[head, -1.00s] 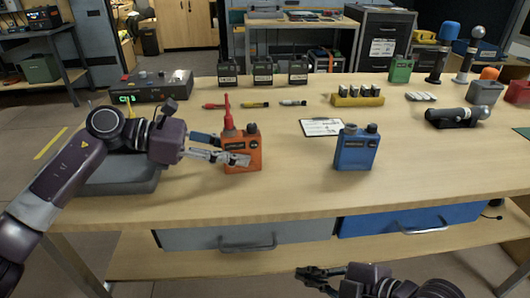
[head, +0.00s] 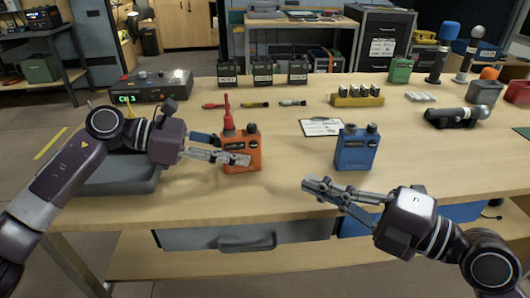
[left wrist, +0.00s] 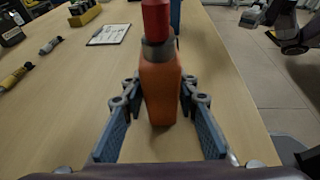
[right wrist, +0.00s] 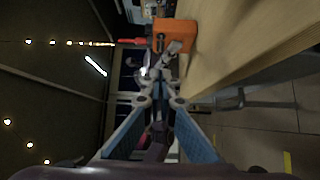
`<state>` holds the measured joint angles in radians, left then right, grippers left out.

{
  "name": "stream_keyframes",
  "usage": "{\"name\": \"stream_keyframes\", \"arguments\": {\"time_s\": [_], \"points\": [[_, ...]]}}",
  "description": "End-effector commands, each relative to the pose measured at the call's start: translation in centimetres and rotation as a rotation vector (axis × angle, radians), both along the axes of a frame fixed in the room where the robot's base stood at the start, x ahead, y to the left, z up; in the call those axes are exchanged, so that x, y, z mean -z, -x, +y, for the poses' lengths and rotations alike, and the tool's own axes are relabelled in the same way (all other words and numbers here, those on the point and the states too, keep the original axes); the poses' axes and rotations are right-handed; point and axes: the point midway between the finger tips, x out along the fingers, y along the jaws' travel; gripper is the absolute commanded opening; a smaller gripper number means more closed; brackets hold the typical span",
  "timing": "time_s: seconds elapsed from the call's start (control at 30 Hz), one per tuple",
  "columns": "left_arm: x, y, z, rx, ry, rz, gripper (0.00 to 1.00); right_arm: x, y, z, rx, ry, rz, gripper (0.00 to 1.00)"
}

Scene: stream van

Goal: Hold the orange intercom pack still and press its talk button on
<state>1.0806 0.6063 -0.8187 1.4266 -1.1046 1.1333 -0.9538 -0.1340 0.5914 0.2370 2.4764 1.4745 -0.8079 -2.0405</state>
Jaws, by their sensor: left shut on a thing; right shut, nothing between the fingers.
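The orange intercom pack (head: 252,148) stands upright near the table's front edge, with a red antenna (head: 227,108) on top. My left gripper (head: 236,157) is shut on it from the left. In the left wrist view the pack (left wrist: 160,95) sits between my left fingers. The right wrist view shows the pack (right wrist: 172,38) ahead, turned sideways and apart from my right fingers. I cannot make out the talk button clearly.
A blue intercom pack (head: 355,150) stands to the right of the orange one. A clipboard (head: 321,127) and several pens lie behind them. A yellow tray (head: 357,101) and a dark microphone (head: 452,116) are further right. The table (head: 290,195) is clear between the two packs.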

Motion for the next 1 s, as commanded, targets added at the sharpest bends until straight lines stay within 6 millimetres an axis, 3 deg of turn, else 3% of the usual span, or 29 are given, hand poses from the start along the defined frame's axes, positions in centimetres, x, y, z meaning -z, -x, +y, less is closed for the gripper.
{"name": "stream_keyframes", "arguments": {"time_s": [0.37, 0.93, 1.0], "points": [[0.0, 0.0, 0.0, 0.000, 0.000, 0.000, 0.01, 0.0, -0.8, 1.0, -0.002, -0.001, 0.000, 0.00], [0.0, 0.0, 0.0, 0.000, 0.000, 0.000, 0.01, -0.1, -6.4, 7.8, -0.003, -0.006, 0.002, 0.00], [0.0, 0.0, 0.0, 0.000, 0.000, 0.000, 0.01, 0.0, -7.6, 7.9, 0.001, -0.003, 0.003, 0.00]]}}
